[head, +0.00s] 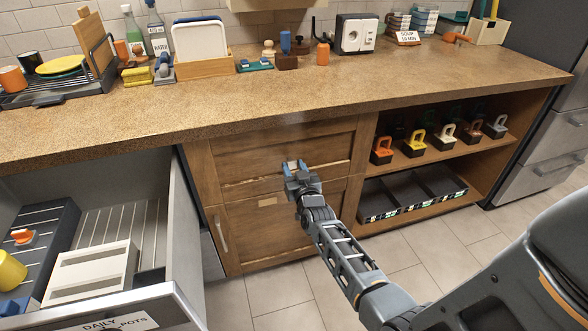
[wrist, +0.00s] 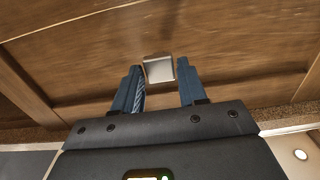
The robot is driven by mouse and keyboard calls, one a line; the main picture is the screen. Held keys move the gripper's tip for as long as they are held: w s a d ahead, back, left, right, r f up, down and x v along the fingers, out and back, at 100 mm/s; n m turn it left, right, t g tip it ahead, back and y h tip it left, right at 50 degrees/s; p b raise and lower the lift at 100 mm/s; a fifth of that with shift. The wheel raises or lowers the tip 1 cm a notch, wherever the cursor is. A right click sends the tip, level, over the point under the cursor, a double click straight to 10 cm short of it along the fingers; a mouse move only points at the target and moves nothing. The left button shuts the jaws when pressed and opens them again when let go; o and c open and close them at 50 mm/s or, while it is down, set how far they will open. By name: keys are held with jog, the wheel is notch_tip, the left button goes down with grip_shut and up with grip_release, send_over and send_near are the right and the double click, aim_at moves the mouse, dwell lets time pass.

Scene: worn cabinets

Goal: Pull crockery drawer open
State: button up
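A closed wooden drawer front (head: 245,158) with a recessed panel sits under the worktop in the middle of the head view. No label naming it as the crockery drawer can be read. My gripper (head: 295,166) is at the right part of this front, near its lower rail. In the wrist view a small pale metal handle (wrist: 159,69) lies between the two fingertips of my gripper (wrist: 157,72). The fingers are apart; the left one is close to the handle and a gap shows at the right. The handle is hidden by my gripper in the head view.
A grey drawer (head: 182,230) stands open at the left, holding a white box (head: 92,275). A wooden door (head: 270,235) is below the closed drawer front. Open shelves (head: 432,150) with several coloured-handled items are at the right. Tiled floor (head: 290,300) in front is clear.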

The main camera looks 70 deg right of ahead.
grip_shut()
dwell(0.3)
jog(key=p+v, duration=0.6)
jog(key=v, duration=2.5)
jog(key=shift+s+d, duration=0.1)
jog(key=shift+o, duration=1.9)
grip_release()
